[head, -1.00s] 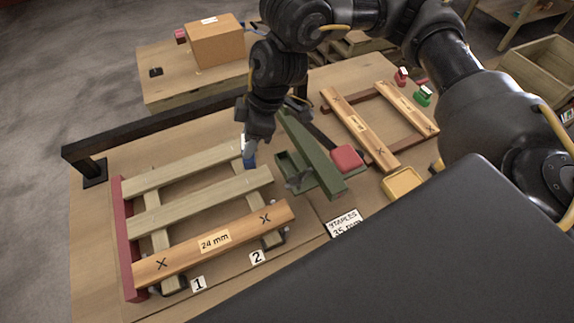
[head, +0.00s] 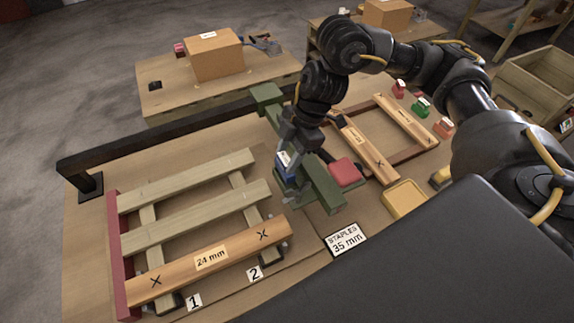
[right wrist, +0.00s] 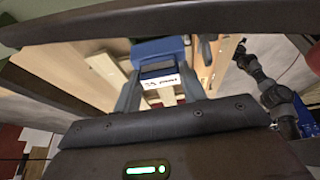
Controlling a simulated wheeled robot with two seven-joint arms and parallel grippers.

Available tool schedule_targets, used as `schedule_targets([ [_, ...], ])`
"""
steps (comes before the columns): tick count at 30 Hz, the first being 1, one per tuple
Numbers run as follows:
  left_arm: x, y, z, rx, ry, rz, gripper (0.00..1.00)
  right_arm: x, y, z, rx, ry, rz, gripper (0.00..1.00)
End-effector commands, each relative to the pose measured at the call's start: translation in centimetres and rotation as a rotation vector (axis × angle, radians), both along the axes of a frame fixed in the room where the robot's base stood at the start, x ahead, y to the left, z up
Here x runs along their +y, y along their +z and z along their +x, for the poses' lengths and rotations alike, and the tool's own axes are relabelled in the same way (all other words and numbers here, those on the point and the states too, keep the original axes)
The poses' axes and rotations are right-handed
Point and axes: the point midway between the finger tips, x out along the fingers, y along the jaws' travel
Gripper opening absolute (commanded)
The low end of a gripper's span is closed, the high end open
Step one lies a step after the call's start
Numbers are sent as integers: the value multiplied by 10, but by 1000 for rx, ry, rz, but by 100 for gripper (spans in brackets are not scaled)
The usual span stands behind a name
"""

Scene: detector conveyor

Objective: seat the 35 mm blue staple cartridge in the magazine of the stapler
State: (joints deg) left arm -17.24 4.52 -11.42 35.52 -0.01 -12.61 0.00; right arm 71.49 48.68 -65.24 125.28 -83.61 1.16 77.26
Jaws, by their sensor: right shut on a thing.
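In the head view my right gripper (head: 285,153) points down, shut on the blue staple cartridge (head: 283,167), which has a white label. The cartridge also shows between the fingers in the right wrist view (right wrist: 158,50). The green stapler (head: 325,190) has a long arm and a red pad (head: 346,172). The cartridge is at the stapler's left side, over or beside its low green tray part (head: 287,188). I cannot tell whether they touch, and the gripper hides part of the stapler. My left gripper is not in view.
A slatted wooden pallet (head: 196,212) lies to the left, and a wooden frame (head: 365,143) behind right. A yellow tray (head: 403,199) and a "STAPLES 35 mm" sign (head: 346,240) are in front right. Red (head: 398,88), green (head: 419,106) and orange (head: 442,127) pieces stand at the right.

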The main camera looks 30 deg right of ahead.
Motion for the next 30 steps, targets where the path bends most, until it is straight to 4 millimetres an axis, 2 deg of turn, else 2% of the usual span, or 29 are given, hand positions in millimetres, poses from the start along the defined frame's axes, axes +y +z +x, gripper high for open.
schedule_targets([
  [2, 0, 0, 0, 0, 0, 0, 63, 0, -3, 0, 1, 0, 1, 17],
  [10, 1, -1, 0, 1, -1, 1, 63, 1, -39, 0, 3, -1, 1, 17],
  [23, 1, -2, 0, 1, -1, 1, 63, 0, -45, 0, 0, 0, 0, 17],
  [24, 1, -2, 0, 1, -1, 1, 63, 0, -44, 0, 0, 0, 0, 45],
  [28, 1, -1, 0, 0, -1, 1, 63, 0, -44, 0, 0, 0, 0, 62],
  [30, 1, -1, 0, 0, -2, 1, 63, 0, -44, 0, 0, 0, 0, 63],
])
